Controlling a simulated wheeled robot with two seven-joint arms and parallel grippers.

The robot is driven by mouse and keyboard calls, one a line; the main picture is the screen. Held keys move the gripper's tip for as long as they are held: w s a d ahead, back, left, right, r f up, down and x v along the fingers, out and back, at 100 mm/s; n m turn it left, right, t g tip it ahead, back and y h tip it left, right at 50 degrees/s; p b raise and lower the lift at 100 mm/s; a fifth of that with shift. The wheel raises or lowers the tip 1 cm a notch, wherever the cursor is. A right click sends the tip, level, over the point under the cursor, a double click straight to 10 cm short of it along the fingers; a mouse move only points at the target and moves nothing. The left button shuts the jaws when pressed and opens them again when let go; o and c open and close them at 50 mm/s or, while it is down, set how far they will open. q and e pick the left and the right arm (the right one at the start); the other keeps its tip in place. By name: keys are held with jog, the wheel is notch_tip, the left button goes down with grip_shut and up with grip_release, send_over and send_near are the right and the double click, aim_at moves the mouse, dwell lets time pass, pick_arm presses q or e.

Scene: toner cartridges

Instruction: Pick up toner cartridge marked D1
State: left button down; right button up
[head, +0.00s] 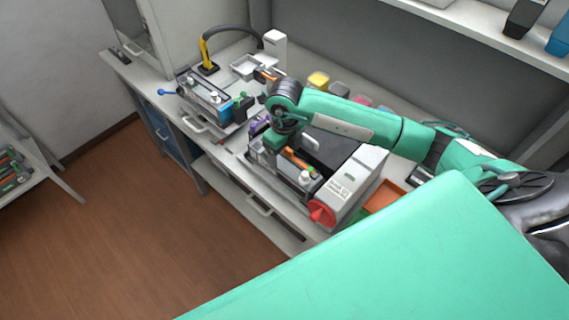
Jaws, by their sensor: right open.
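I cannot read a D1 mark on anything here. A dark unit with an orange strip (298,159) sits at the front of a grey-and-white machine (366,165) with a red cone-shaped knob (321,215). My right arm reaches in from the right and its wrist bends down over this machine. My right gripper (272,148) is open, low at the machine's back left end; its fingertips are mostly hidden, and I cannot tell if it touches anything. On the shelf at top right stand a dark cartridge-like item (523,18) and a blue one (560,38). My left gripper is not in view.
A second machine (207,97) with a blue-knobbed handle stands left on the bench (150,84). Yellow (318,80) and pink (362,100) items stand behind my right arm. An orange tray (384,196) lies to the right. A rack (14,169) stands far left; the floor between is clear.

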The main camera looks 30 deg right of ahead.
aim_at(285, 161)
jog(key=shift+f, duration=0.55)
notch_tip(285, 161, down, 4)
jog(key=p, duration=0.3)
jog(key=shift+w+d, duration=0.1)
jog(key=shift+w, duration=0.05)
jog(key=shift+f, duration=0.45)
jog(key=c, duration=1)
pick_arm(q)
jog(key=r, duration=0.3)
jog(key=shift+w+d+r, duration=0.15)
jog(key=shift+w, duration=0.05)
pick_arm(e)
jog(key=shift+w, duration=0.1)
jog(key=shift+c, duration=1)
jog(key=shift+r, duration=0.1)
